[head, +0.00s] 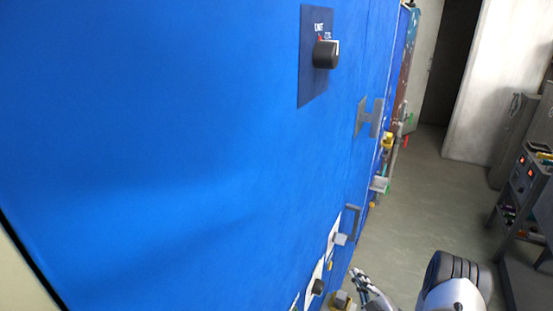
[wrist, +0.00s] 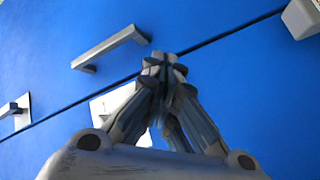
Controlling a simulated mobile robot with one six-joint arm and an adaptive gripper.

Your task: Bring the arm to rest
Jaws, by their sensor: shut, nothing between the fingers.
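My gripper (wrist: 163,68) is shut and empty in the wrist view, its fingertips together in front of a blue cabinet front. In the head view my gripper (head: 358,277) shows low, just right of the blue panel (head: 160,150). A grey bar handle (wrist: 110,47) lies up and left of the fingertips in the wrist view, apart from them as far as I can tell. A white plate (wrist: 112,103) is partly hidden behind the fingers.
A black knob (head: 326,54) on a dark plate sits high on the blue panel. Grey handles (head: 353,222) and small knobs (head: 318,287) stick out lower down. Open grey floor (head: 425,200) lies to the right, with a shelf cart (head: 522,195) at the far right.

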